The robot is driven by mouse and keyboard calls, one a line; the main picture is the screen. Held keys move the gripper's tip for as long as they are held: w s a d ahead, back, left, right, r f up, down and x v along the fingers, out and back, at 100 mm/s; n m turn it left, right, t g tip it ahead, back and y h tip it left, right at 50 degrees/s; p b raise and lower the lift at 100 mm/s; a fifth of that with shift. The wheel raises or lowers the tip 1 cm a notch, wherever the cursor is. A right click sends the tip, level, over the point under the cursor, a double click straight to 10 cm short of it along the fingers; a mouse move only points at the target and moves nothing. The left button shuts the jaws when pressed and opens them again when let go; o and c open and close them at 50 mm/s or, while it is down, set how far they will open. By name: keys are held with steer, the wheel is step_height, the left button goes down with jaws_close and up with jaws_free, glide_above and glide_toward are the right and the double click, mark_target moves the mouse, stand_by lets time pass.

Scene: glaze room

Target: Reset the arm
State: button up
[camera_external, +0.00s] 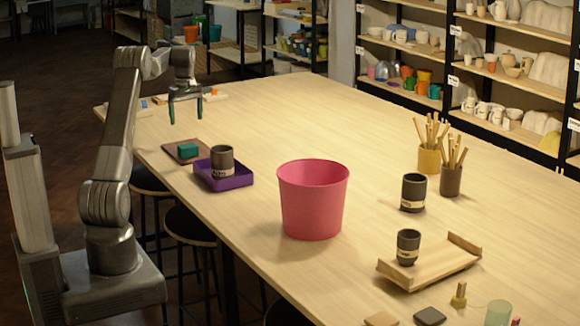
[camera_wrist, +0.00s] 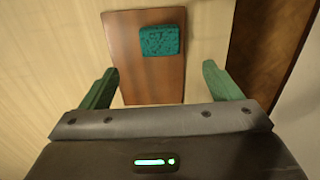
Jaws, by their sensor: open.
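My gripper (camera_external: 186,108) hangs over the table's left edge, fingers pointing down, above and near a brown board. It is open and empty, and both green fingers show apart in the wrist view (camera_wrist: 160,90). The brown board (camera_external: 171,152) lies flat on the table, and it also shows in the wrist view (camera_wrist: 150,75). A teal block (camera_external: 188,151) rests on the board, and it shows near the board's far end in the wrist view (camera_wrist: 160,40). The fingers are apart from the block.
A purple tray (camera_external: 235,179) holds a dark cup (camera_external: 222,158). A pink bucket (camera_external: 312,200) stands mid-table. Another dark cup (camera_external: 413,192) stands to its right, and one more (camera_external: 407,247) stands on a wooden tray (camera_external: 440,272). Stools (camera_external: 188,225) stand below the left edge. The table's far middle is clear.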

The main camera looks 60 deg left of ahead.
mark_target(188, 146)
step_height(188, 146, down, 13)
steer(key=shift+r+p, duration=0.2)
steer(key=shift+p, duration=0.55)
steer(key=shift+r+b, duration=0.4)
steer(key=shift+r, duration=1.7)
